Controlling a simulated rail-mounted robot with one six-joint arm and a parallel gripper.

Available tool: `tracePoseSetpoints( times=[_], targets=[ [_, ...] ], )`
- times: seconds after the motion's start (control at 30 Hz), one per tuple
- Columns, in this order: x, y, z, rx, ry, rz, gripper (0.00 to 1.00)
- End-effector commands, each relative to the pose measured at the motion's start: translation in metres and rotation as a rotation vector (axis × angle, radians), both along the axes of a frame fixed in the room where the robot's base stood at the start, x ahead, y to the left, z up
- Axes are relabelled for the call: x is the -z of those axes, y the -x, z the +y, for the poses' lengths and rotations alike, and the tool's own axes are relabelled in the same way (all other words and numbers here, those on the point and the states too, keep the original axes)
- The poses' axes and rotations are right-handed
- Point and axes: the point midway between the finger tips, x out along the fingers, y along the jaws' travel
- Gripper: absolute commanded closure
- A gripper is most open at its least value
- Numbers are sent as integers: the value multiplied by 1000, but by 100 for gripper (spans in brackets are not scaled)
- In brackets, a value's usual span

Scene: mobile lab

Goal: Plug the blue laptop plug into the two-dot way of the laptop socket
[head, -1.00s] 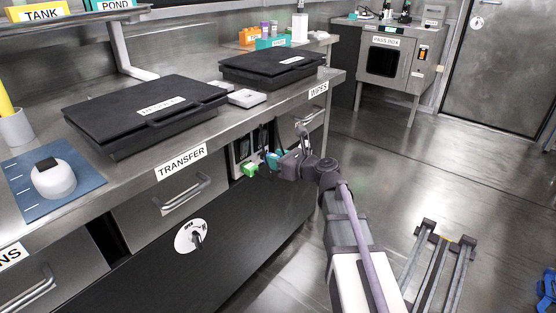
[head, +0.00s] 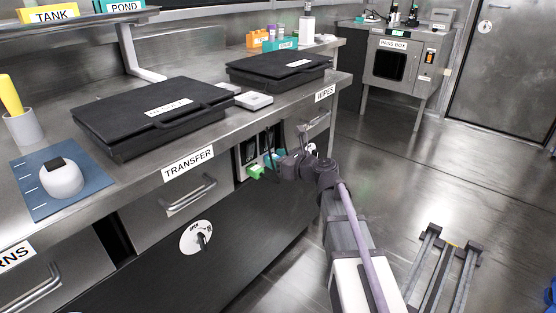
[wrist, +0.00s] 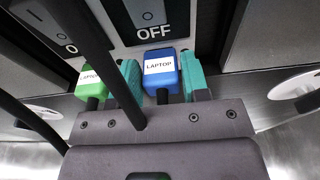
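The blue laptop plug (wrist: 161,76), with a white LAPTOP label, sits between the two teal fingers of my gripper (wrist: 163,82) in the wrist view. The fingers look closed on its sides. Its front end is up against or close to the switch panel (wrist: 205,22); I cannot tell whether it is seated. The laptop socket and its dots are hidden. In the head view my gripper (head: 272,160) is at the opening under the bench, and the blue plug is hidden there.
A green LAPTOP plug (wrist: 91,84) is just left of my gripper; it also shows in the head view (head: 255,172). A black cable (wrist: 107,62) crosses in front of the left finger. A switch marked OFF (wrist: 152,22) is above the blue plug. The bench edge (head: 235,136) overhangs.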

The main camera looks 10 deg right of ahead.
Motion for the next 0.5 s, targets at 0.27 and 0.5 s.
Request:
tracePoseSetpoints(
  times=[0.27, 0.5],
  targets=[
    [0, 0, 0, 0, 0, 0, 35],
    [-1, 4, -2, 0, 0, 0, 35]
  ],
)
